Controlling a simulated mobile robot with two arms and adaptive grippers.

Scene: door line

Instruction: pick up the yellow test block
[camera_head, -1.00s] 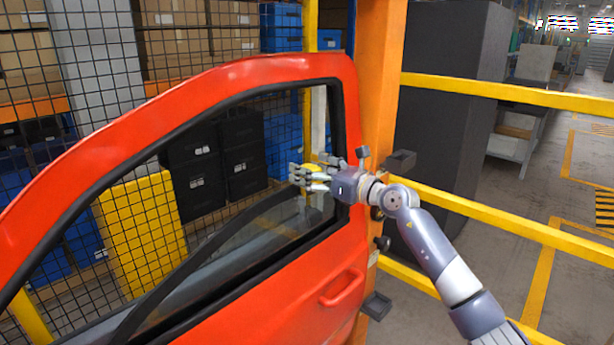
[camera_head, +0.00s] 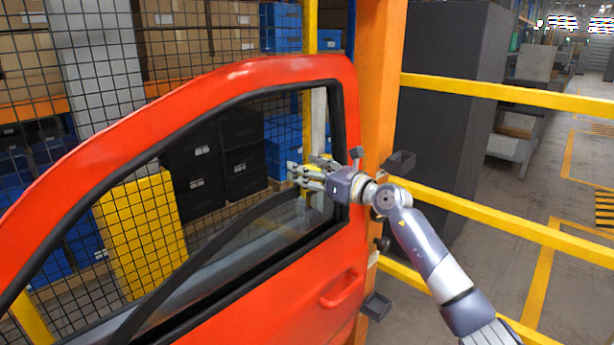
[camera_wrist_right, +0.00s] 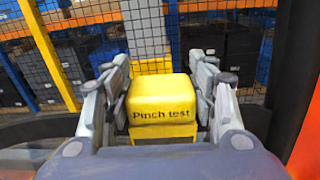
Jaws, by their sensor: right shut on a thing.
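The yellow test block (camera_wrist_right: 162,92), marked "Pinch test", sits between the fingers of my right gripper (camera_wrist_right: 161,80) in the right wrist view. The fingers press on its left and right sides, and the gripper is shut on it. A narrower yellow part shows directly under the block; I cannot tell whether the two are apart. In the head view my right gripper (camera_head: 296,173) is in front of the window opening of the red car door (camera_head: 250,75). There the block is mostly hidden by the fingers. My left gripper is out of view.
The door's black window frame (camera_head: 341,130) is close around the right hand. An orange post (camera_head: 379,90) stands just right of the door, with yellow rails (camera_head: 490,90) beyond. A black mesh fence and shelves with bins lie behind.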

